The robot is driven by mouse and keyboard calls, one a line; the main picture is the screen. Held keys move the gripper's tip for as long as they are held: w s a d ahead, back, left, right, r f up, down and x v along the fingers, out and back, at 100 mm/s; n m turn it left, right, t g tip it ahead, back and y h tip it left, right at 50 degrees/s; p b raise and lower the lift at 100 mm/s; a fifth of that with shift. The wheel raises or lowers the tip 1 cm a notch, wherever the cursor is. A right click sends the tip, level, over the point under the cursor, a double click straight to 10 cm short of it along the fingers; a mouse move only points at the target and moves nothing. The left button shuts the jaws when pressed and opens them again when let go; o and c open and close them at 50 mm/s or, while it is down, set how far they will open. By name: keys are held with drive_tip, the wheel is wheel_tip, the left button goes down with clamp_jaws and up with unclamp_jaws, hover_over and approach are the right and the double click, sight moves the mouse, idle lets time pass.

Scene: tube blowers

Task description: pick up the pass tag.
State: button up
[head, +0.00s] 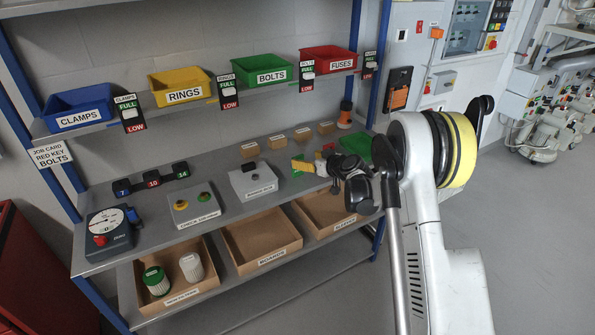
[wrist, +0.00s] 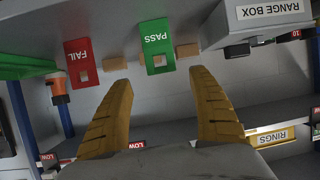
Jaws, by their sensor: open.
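The pass tag (wrist: 156,46) is a green plate with white PASS lettering and a square hole at one end. It lies on the bench surface and shows upside down at the top middle of the wrist view. My gripper (wrist: 160,78) is open, its two yellow fingers apart and empty, with the tag ahead of and between the fingertip lines, not touching. In the head view, my gripper (head: 301,166) is over the bench and largely hides the tag. The red fail tag (wrist: 82,62) lies beside the pass tag in the wrist view.
Small brown blocks (wrist: 188,50) stand close to the tags. The range box (wrist: 258,20) is on the other side of the pass tag. A green tray (head: 355,140) lies right of my gripper. Coloured bins, including the rings bin (head: 180,86), stand on the shelf above.

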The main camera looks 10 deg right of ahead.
sight(299, 157)
drive_tip(key=b+x, duration=0.2)
drive_tip(key=x, duration=0.4)
drive_tip(key=shift+a+r+b, duration=0.1)
drive_tip(key=shift+b, duration=0.2)
drive_tip(key=shift+r, duration=0.1)
drive_tip(key=c, duration=1.1)
